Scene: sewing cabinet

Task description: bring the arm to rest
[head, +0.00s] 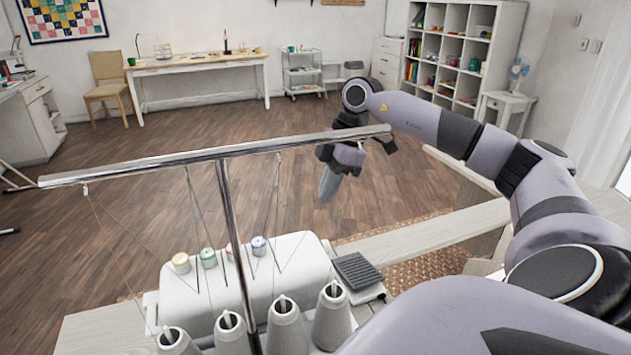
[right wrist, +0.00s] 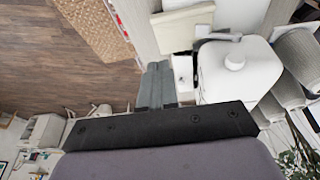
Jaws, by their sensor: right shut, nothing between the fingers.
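My right arm (head: 485,150) reaches in from the right, bent at the elbow, with its far end beyond the sewing machine. My right gripper (head: 327,190) points downward and is shut with nothing in it. In the right wrist view its closed grey fingers (right wrist: 157,80) show at the middle. The gripper hangs over open floor in the head view, apart from the machine. My left gripper is in neither view.
A white sewing machine (head: 285,270) with several thread cones (head: 333,318) and a metal thread stand (head: 225,158) stands close in front. The stand's crossbar overlaps the right wrist in the picture. A woven mat (head: 425,268) lies at right. Wooden floor (head: 150,190) beyond is clear.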

